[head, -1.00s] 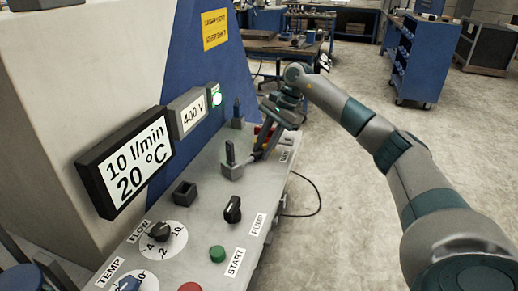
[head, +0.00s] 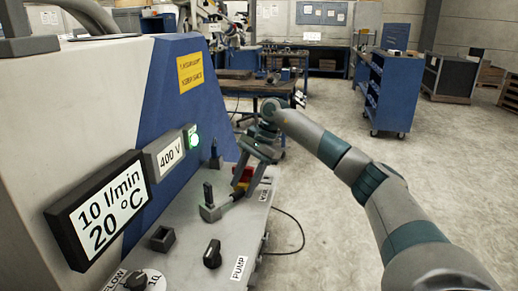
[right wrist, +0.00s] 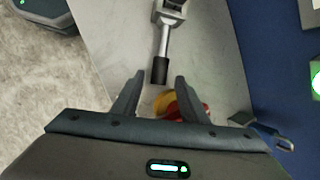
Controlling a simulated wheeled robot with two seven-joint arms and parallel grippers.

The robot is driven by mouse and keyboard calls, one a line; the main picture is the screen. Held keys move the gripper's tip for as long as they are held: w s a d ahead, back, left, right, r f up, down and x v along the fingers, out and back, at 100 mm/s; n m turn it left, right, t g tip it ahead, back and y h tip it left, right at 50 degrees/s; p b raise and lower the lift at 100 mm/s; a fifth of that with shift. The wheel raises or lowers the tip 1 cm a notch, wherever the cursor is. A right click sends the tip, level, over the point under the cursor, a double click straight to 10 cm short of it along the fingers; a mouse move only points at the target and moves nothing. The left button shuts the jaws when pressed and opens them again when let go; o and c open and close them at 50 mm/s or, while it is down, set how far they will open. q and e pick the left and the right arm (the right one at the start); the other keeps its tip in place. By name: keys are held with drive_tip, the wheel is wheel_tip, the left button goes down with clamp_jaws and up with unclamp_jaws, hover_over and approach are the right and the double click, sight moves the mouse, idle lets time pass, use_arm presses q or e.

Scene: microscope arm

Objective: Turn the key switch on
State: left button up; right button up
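What looks like the key switch is a small grey block with an upright blue key (head: 215,152), on the panel (head: 190,245) below the green lamp. In the right wrist view, its dark block and key ring (right wrist: 283,141) show at the lower right, outside the fingers. My right gripper (head: 243,182) is over the panel, to the right of the key. In the right wrist view, my right gripper (right wrist: 159,78) is open, with the black end of a metal lever (right wrist: 160,70) between or just beyond its fingertips. Contact cannot be told. My left gripper is out of view.
A red and yellow switch (head: 243,176) sits close to my right gripper. A lit green lamp (head: 194,138) is on the blue wall. Right of the panel is open floor.

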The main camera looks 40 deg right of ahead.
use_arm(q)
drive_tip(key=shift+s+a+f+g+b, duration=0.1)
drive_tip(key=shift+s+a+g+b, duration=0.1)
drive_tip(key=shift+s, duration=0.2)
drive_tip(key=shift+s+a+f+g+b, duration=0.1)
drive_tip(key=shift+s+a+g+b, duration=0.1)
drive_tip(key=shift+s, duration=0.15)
use_arm(e)
drive_tip(key=v, duration=1.6)
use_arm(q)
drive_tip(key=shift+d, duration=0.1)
use_arm(e)
drive_tip(key=shift+w, duration=0.1)
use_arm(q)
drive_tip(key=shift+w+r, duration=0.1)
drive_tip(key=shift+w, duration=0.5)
